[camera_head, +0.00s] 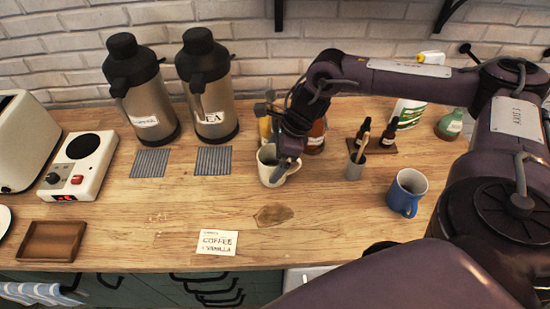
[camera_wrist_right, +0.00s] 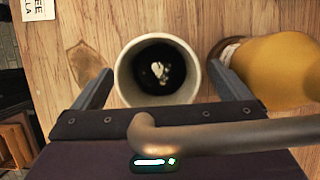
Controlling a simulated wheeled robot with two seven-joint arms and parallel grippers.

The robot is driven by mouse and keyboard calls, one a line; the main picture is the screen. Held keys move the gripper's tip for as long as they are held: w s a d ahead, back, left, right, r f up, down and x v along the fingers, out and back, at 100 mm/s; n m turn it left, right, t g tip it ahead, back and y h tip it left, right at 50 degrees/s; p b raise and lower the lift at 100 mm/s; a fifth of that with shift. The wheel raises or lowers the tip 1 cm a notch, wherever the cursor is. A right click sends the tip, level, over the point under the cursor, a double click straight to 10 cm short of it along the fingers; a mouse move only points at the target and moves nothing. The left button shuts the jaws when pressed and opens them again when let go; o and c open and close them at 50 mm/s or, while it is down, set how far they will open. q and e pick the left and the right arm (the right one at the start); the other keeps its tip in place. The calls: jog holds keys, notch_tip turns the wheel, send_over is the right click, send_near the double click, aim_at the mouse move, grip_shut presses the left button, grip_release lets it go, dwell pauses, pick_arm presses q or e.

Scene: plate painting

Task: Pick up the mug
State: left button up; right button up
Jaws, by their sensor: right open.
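A white mug (camera_head: 268,171) stands on the wooden counter near its middle. In the right wrist view the mug (camera_wrist_right: 124,82) is seen from above, with dark liquid and a bright reflection inside. My right gripper (camera_head: 284,160) is at the mug from above and hides part of it. In the wrist view its two fingers are spread, one on each side of the mug, with the mug between them. I cannot tell whether the fingers touch it. A blue mug (camera_head: 403,198) stands farther right. My left gripper is not in view.
An amber bottle (camera_head: 316,137) stands close behind the white mug, beside my right gripper.

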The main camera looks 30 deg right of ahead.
jog(key=shift+s, duration=0.1)
jog(key=shift+c, duration=0.6)
jog(key=c, duration=0.7)
jog(key=shift+r, duration=0.1)
jog(key=c, duration=0.7)
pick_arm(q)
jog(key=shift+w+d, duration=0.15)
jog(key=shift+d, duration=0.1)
pick_arm(e)
jog(key=shift+o, duration=0.2)
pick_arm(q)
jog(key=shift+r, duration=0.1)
pick_arm(e)
jog(key=shift+a+r, duration=0.1)
